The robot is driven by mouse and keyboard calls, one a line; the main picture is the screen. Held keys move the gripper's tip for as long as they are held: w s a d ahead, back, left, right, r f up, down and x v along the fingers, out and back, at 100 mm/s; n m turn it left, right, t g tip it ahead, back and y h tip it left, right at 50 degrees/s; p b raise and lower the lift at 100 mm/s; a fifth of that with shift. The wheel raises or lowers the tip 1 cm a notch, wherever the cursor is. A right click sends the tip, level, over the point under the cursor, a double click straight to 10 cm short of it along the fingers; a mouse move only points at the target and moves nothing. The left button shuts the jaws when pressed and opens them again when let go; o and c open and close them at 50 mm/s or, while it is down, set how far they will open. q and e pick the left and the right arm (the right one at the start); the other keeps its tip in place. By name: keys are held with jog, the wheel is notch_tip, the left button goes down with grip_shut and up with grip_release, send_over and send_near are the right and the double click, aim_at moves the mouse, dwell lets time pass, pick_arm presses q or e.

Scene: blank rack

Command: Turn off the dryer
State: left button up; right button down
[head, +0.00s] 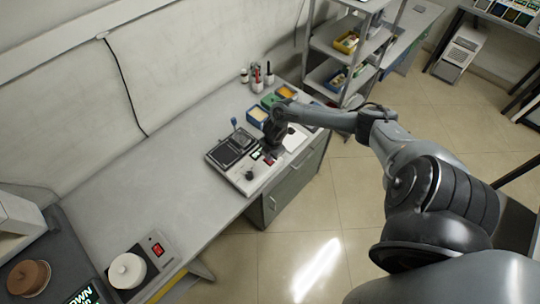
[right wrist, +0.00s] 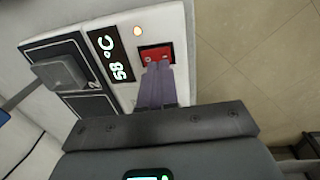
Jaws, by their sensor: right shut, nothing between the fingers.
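The dryer (head: 243,183) appears to be the pale unit with dark panels on the bench; it also shows in the right wrist view (right wrist: 174,22). Its display (right wrist: 112,55) reads 58 °C, and a small orange light (right wrist: 138,31) glows beside it. A red switch (right wrist: 152,50) sits at the panel's edge. My right gripper (right wrist: 158,68) is shut and empty, with its fingertips at the red switch and covering part of it. I cannot tell whether they touch. In the head view the right gripper (head: 272,146) is over the unit's far right part. My left gripper is not in view.
A white-topped device (head: 127,270) with its own red switch (head: 157,249) stands at the near left. Blue and green trays (head: 257,116) and bottles sit behind the dryer. A metal shelf (head: 325,45) stands beyond. The bench middle (head: 150,190) is clear.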

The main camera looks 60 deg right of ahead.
aim_at(271, 163)
jog(key=r+p, duration=0.1)
jog(key=r, duration=0.2)
jog(key=shift+s, duration=0.2)
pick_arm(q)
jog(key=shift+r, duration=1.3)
pick_arm(e)
notch_tip(271, 163, up, 9)
jog(key=s, duration=0.1)
jog(key=shift+a, duration=0.25)
jog(key=shift+f, duration=0.1)
